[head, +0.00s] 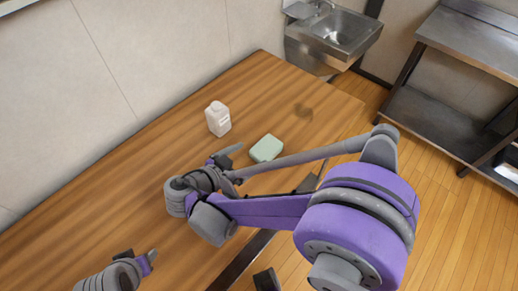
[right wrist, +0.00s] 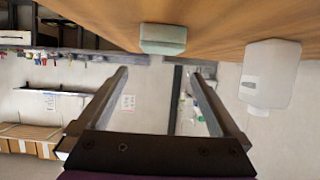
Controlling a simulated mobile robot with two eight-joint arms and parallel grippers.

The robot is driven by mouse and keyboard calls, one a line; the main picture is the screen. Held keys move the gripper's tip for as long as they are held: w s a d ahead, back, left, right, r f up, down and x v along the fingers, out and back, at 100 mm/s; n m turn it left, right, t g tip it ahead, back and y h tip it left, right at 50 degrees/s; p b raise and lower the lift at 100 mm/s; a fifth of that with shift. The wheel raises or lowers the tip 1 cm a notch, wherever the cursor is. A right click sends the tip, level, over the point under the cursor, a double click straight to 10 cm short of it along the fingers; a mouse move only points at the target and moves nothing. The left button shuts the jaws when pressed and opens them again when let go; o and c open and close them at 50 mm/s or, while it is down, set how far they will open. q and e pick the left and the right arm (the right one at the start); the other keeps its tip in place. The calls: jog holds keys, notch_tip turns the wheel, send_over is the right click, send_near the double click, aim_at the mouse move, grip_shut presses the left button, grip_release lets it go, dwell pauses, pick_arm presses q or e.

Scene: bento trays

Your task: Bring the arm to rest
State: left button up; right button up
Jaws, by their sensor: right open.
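My right arm reaches in from the right over the wooden table (head: 120,165). Its gripper (head: 228,154) is above the table, near a white bottle (head: 218,119) and a pale green box (head: 266,148). In the right wrist view the right gripper (right wrist: 160,75) is open, with nothing between its fingers. That view is upside down; the green box (right wrist: 163,38) and the white bottle (right wrist: 270,74) stand on the table beyond the fingers, apart from them. My left gripper (head: 141,259) shows in part at the bottom left of the head view; its opening is unclear.
A metal sink (head: 338,38) is on the wall past the table's far end. A steel shelf bench (head: 470,40) stands at the upper right. Wooden floor (head: 450,200) lies clear right of the table. The table's left part is bare.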

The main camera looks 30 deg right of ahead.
jog(key=shift+v, duration=1.2)
jog(key=shift+d, duration=0.1)
jog(key=shift+d, duration=0.1)
